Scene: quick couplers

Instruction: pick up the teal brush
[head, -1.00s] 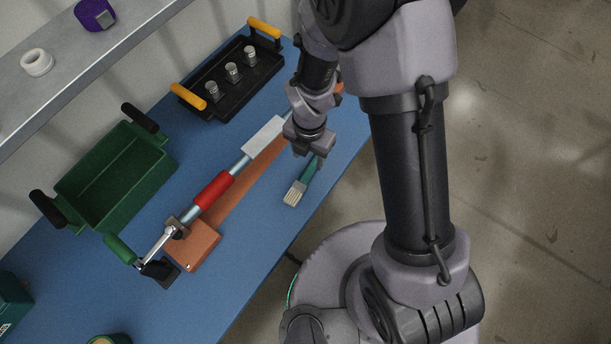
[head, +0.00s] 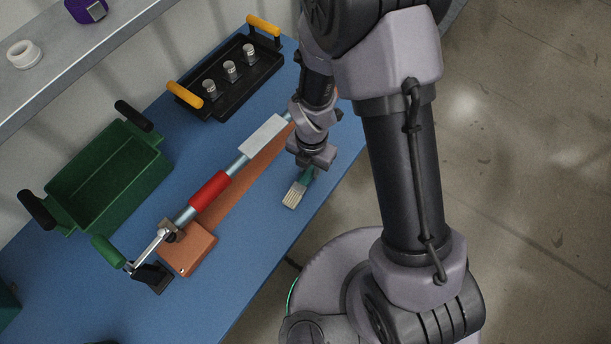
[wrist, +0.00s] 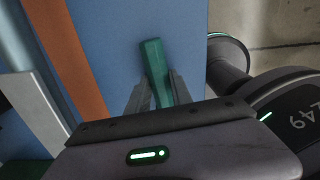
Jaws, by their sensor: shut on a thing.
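The teal brush (head: 295,193) is at the right part of the blue table, its pale bristles pointing down-left in the head view. My gripper (head: 311,166) is over its handle and hides part of it. In the wrist view the teal handle (wrist: 153,58) stands between the two fingers of my gripper (wrist: 160,86), which are shut on it. The bristles are hidden in the wrist view. I cannot tell whether the brush touches the table.
A pipe with a red sleeve (head: 209,188) on an orange base (head: 194,252) lies left of the brush. A green crate (head: 75,207) and a black tray (head: 252,91) with several metal pieces stand farther left. The table's front edge is close to the brush.

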